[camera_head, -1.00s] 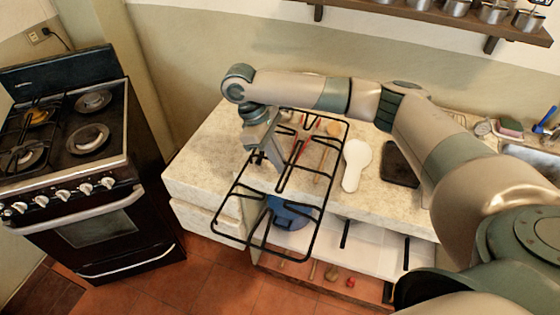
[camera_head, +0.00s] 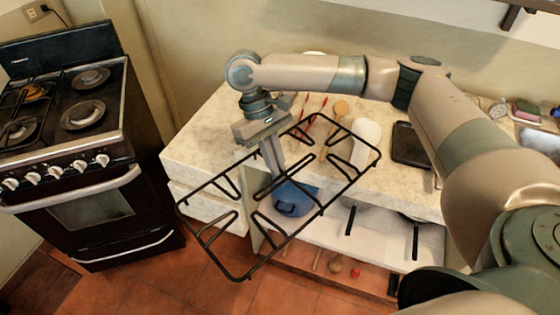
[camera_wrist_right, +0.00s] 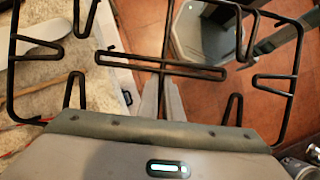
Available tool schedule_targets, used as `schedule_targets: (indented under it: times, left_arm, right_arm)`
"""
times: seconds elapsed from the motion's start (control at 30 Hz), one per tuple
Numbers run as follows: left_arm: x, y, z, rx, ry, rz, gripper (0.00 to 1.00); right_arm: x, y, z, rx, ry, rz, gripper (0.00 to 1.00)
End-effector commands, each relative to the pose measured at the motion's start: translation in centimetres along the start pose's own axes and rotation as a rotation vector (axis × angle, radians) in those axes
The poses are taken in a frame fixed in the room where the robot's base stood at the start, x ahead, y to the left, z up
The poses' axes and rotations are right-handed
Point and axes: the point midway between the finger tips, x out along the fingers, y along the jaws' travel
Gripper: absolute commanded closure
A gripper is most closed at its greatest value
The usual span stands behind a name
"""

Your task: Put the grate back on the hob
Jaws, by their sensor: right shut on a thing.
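My right gripper (camera_head: 270,178) is shut on the black wire grate (camera_head: 215,235), near the middle of it. The grate hangs in the air in front of the counter, its far end over the counter top. In the right wrist view the grate (camera_wrist_right: 180,68) spans the picture, with the gripper fingers (camera_wrist_right: 162,98) at its centre bar. The hob (camera_head: 75,100) is on top of the black stove at the left, apart from the grate. Its right half shows two bare burners; another grate (camera_head: 22,115) covers its left half. My left gripper is not in view.
The counter (camera_head: 205,140) holds a white spoon rest (camera_head: 366,140), a dark tray (camera_head: 408,145) and several utensils. Below are a blue pot (camera_head: 290,200) and open shelves. Tiled floor (camera_head: 190,275) lies between stove and counter. A wall shelf is at the top right.

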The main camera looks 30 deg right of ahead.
Motion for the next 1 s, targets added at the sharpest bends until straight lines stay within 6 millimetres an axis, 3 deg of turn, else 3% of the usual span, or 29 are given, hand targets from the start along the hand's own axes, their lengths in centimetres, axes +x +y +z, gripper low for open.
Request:
schedule_targets:
  times: [0.03,0.2,0.4,0.7,1.0]
  left_arm:
    - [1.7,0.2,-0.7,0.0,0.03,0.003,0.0]
    - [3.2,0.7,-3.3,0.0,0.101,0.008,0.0]
    - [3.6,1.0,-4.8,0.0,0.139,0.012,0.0]
    - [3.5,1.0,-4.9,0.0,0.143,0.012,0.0]
    - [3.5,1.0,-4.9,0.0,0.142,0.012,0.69]
  right_arm:
    - [1.4,-0.5,0.1,0.045,0.004,-0.019,1.0]
    - [2.7,-2.2,1.7,0.178,0.003,-0.075,1.0]
    - [3.1,-3.1,2.8,0.252,0.001,-0.105,1.0]
    - [3.1,-3.2,2.9,0.261,0.001,-0.109,1.0]
    - [3.1,-3.2,2.9,0.26,0.002,-0.108,1.0]
